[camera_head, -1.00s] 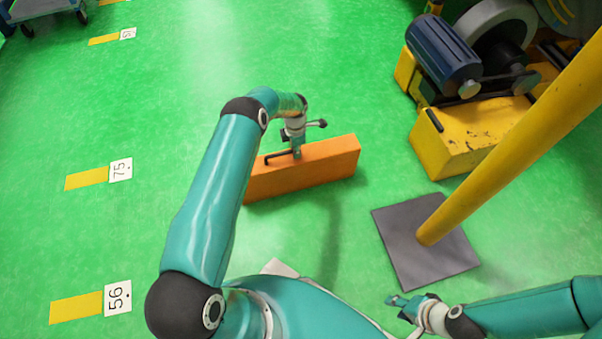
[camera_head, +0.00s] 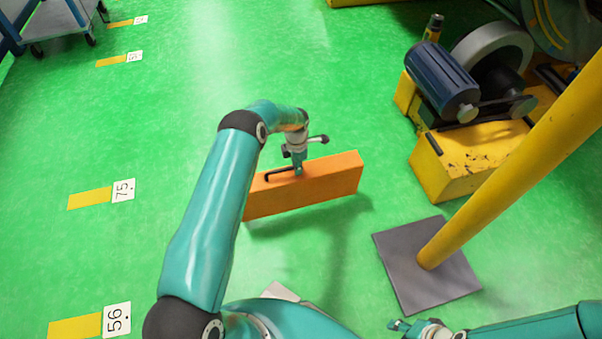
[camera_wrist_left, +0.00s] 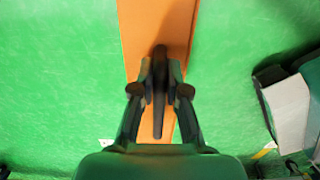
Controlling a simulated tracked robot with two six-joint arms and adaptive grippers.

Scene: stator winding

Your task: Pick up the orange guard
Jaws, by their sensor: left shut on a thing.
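The orange guard (camera_head: 315,187) is a long upright panel in the middle of the head view, with a black bar handle (camera_head: 279,174) on its top edge. My left gripper (camera_head: 298,171) is shut on that handle. In the left wrist view the fingers of my left gripper (camera_wrist_left: 161,72) close on both sides of the black handle (camera_wrist_left: 158,108), with the orange guard (camera_wrist_left: 157,22) below. A soft shadow lies on the floor below the guard; I cannot tell for sure how far it is off the floor. My right gripper (camera_head: 398,325) is small at the bottom edge, away from the guard.
A yellow post (camera_head: 500,190) on a dark square base plate (camera_head: 400,265) stands right of the guard. A yellow machine with a blue motor (camera_head: 443,82) is behind it at the right. A trolley (camera_head: 62,22) is at the far left. Green floor around the guard is clear.

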